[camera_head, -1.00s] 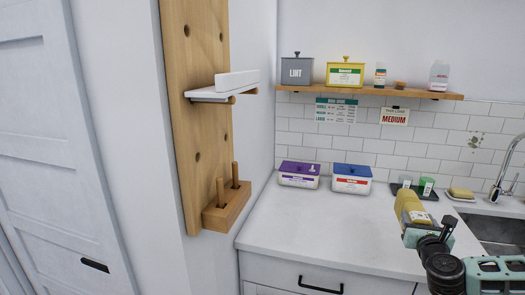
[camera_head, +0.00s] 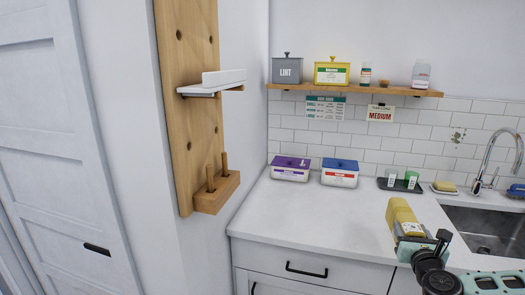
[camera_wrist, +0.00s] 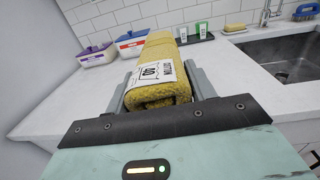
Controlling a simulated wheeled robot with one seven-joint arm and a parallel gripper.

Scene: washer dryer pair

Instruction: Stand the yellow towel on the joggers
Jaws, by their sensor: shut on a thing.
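The yellow towel (camera_head: 404,219) is a rolled or folded bundle with a white label. My gripper (camera_head: 412,240) is shut on it and holds it over the counter near the sink. In the wrist view the towel (camera_wrist: 160,88) sits between the two grey fingers of my gripper (camera_wrist: 160,85), its far end pointing away towards the back wall. Its white label faces up. I cannot tell whether its far end touches the counter. No joggers can be made out in either view.
The white counter (camera_head: 300,215) is clear at left and centre. A purple-lidded box (camera_head: 290,172), a blue-lidded box (camera_head: 340,177) and a dark tray (camera_head: 403,186) stand along the wall. The sink (camera_head: 490,228) is at right. A pegboard (camera_head: 187,110) with a small white shelf hangs at left.

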